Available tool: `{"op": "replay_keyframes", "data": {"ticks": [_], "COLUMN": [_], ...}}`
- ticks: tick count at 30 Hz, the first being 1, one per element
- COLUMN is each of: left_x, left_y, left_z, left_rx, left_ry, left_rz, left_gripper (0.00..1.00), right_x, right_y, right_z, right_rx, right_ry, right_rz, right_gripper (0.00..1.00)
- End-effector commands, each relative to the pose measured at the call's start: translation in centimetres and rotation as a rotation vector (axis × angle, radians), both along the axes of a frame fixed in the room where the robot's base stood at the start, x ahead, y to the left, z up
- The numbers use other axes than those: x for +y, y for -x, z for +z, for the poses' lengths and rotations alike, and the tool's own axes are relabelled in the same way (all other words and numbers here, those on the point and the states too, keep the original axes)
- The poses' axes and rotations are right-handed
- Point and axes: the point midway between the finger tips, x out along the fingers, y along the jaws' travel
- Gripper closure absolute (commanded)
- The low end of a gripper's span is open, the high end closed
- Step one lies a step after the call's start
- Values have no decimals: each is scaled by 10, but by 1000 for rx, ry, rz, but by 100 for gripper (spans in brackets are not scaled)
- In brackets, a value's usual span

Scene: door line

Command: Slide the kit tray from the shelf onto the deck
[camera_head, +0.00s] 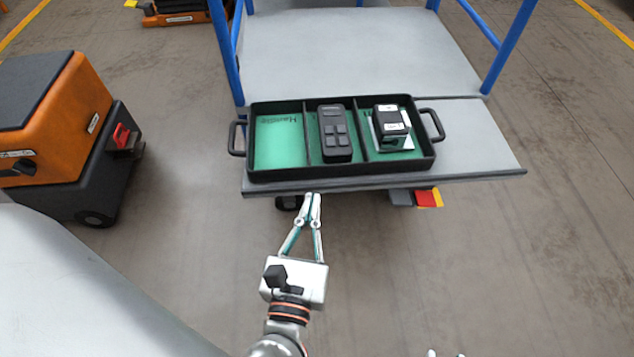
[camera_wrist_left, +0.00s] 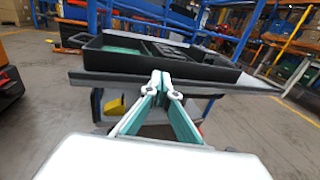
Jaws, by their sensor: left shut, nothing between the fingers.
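The kit tray (camera_head: 345,170) is black with a handle at each end and three green-lined compartments. It rests flat on a grey plate (camera_head: 475,140), close to the plate's near edge. The left compartment is empty, the middle one holds a dark handset (camera_head: 335,135), and the right one holds a black-and-white box (camera_head: 391,120). My left gripper (camera_head: 312,197) is shut and empty, its tips at the plate's near edge, in front of the tray. The left wrist view shows the closed tips (camera_wrist_left: 161,76) before the tray wall (camera_wrist_left: 150,64). Only two pale tips of my right gripper (camera_head: 445,354) show at the bottom edge.
Behind the tray a bare grey shelf surface (camera_head: 345,45) lies between blue posts (camera_head: 508,45). An orange and black machine (camera_head: 75,130) stands on the left. The plate is clear right of the tray. Open floor (camera_head: 560,270) lies at the right.

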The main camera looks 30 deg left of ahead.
Motion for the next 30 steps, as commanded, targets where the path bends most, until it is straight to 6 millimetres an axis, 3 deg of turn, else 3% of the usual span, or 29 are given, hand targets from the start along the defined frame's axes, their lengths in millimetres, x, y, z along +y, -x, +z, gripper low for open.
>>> {"op": "replay_keyframes", "data": {"ticks": [9, 25, 30], "left_x": [15, 18, 29], "left_y": [-41, -52, -84], "left_z": [-1, 1, 8], "left_rx": [2, -2, -13], "left_ry": [-2, -4, -5], "left_rz": [1, 0, -1], "left_gripper": [100, 100, 100], "right_x": [3, 4, -1], "right_y": [0, -5, -11], "right_z": [0, 8, 16], "right_rx": [1, -17, -36], "right_ry": [-16, -21, 4], "right_rz": [-2, -3, -1], "right_gripper": [75, 75, 75]}}
